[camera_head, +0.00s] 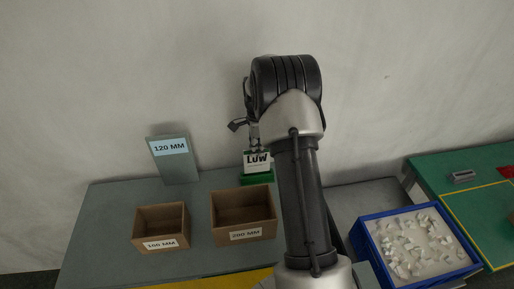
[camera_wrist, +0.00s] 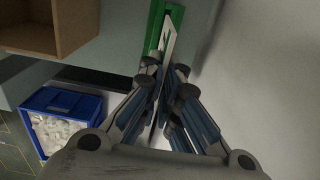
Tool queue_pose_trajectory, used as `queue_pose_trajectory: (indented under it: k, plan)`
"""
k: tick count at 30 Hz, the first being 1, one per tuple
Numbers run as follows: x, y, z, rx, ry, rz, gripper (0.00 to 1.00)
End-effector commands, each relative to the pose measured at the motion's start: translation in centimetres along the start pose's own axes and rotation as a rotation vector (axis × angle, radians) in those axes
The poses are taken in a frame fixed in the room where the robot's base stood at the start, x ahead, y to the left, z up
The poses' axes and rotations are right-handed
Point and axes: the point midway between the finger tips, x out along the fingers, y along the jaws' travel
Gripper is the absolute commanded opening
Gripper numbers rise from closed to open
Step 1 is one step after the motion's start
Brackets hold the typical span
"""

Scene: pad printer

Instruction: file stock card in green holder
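A white stock card (camera_head: 257,162) marked "LOW" stands upright at the green holder (camera_head: 257,179) on the grey table. In the wrist view, the card (camera_wrist: 169,40) is seen nearly edge-on, with its far end over the green holder (camera_wrist: 154,27). My gripper (camera_wrist: 160,82) has its fingers closed together on the near part of the card. In the head view my gripper (camera_head: 250,128) is just above the card, partly hidden by my arm. I cannot tell whether the card's lower edge is seated in the holder's slot.
Brown boxes labelled "160 MM" (camera_head: 160,246) and "200 MM" (camera_head: 246,235) stand in front and left of the holder. A blue crate (camera_head: 373,240) of white pieces is right. The wall is close behind.

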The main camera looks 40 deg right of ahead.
Motion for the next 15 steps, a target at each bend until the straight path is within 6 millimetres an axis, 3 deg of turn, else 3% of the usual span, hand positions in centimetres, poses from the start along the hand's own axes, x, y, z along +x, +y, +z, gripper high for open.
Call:
queue_pose_trajectory:
  k: [15]
  plan:
    - [0.39,0.00,0.00,0.000,0.000,0.000,0.00]
